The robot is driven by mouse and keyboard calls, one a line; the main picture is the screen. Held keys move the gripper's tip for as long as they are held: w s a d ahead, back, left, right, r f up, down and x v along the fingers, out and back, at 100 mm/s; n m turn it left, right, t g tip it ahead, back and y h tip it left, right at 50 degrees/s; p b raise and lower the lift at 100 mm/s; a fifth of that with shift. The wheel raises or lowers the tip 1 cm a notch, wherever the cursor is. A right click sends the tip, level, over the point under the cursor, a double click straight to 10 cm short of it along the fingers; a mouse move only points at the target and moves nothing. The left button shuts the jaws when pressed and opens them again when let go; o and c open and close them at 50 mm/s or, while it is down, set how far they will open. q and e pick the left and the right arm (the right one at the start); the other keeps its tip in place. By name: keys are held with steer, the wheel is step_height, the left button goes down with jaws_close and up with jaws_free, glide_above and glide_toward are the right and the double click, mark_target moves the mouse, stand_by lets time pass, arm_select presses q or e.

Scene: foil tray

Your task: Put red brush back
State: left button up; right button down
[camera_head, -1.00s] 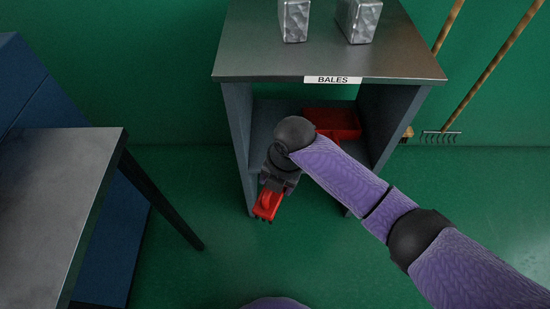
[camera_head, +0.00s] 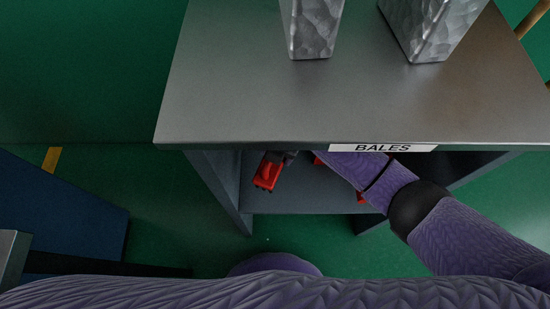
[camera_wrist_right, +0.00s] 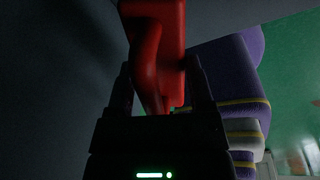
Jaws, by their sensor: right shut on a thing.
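The red brush (camera_head: 266,174) is in my right gripper (camera_head: 283,158), just under the front edge of the cabinet's top, near the left side of the open shelf space. In the right wrist view, the red brush (camera_wrist_right: 160,35) shows between the two dark fingers of my right gripper (camera_wrist_right: 160,75), which are shut on its handle. The wrist and part of the hand are hidden under the top in the head view. I cannot tell whether the brush touches the shelf (camera_head: 300,200). My left gripper is not in view.
The cabinet's metal top (camera_head: 250,90), labelled BALES (camera_head: 382,148), overhangs my right forearm and bears two silvery blocks, the left (camera_head: 314,28) and the right (camera_head: 430,25). Another red thing (camera_head: 362,198) on the shelf is mostly hidden behind my arm.

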steer(key=f+b, duration=0.2)
steer(key=f, duration=0.1)
steer(key=f+b, duration=0.2)
steer(key=f, duration=0.1)
steer(key=f+b, duration=0.2)
steer(key=f, duration=0.2)
steer(key=shift+s, duration=0.25)
steer(key=shift+r, duration=0.3)
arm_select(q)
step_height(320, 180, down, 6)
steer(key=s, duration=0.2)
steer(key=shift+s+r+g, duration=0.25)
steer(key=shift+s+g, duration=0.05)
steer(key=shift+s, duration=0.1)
arm_select(e)
jaws_free()
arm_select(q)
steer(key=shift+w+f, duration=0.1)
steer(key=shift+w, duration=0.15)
